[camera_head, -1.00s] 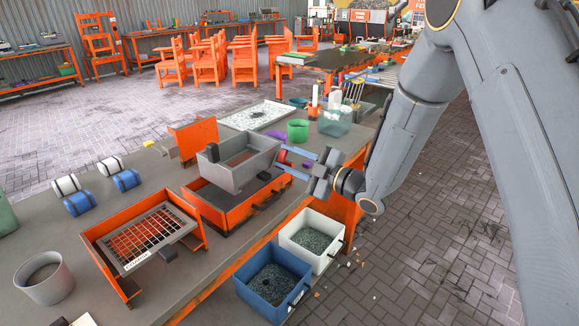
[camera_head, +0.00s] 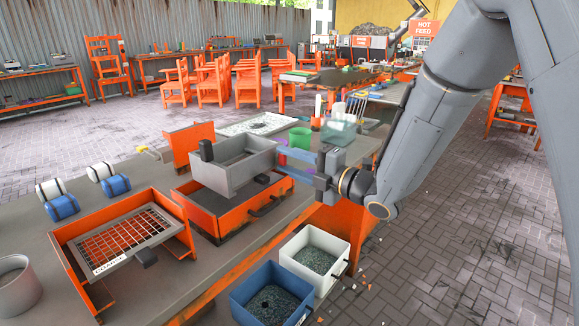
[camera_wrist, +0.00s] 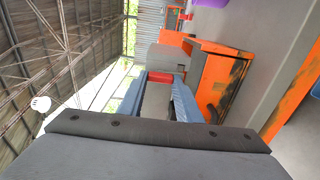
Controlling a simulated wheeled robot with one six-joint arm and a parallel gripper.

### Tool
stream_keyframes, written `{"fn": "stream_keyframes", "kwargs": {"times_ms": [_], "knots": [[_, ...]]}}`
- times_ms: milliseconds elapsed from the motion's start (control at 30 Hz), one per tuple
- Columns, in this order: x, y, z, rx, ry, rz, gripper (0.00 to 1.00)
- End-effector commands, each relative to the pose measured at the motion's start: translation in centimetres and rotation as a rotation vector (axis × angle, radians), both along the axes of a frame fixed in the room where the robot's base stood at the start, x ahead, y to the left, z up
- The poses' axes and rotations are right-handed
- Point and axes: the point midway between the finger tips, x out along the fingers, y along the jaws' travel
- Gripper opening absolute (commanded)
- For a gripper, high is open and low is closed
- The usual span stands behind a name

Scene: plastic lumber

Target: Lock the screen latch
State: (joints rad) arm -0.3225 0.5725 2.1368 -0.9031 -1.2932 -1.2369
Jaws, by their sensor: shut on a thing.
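The wrist view shows the fingers (camera_wrist: 163,95) around a red piece (camera_wrist: 160,77) at the tray's grey end (camera_wrist: 168,57); the exact contact is partly hidden.
The tray is above an orange open box (camera_head: 250,208) with a black handle. A white bin (camera_head: 316,256) and blue bin (camera_head: 272,296) stand at the front. A grey cup (camera_head: 15,287) and blue-and-white rollers (camera_head: 62,206) are at left. Paving at right is mostly clear.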

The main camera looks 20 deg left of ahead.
Motion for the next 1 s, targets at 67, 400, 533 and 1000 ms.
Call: {"fn": "stream_keyframes", "kwargs": {"times_ms": [67,400,533,1000], "knots": [[-0.04,-0.01,-0.14,-0.005,-0.007,0.001,0.09],[-0.05,-0.02,-0.10,-0.007,-0.012,0.000,0.09],[-0.05,-0.02,-0.11,-0.007,-0.012,0.000,0.38],[-0.21,-0.75,-0.07,-0.006,-0.013,-0.002,0.50]]}}
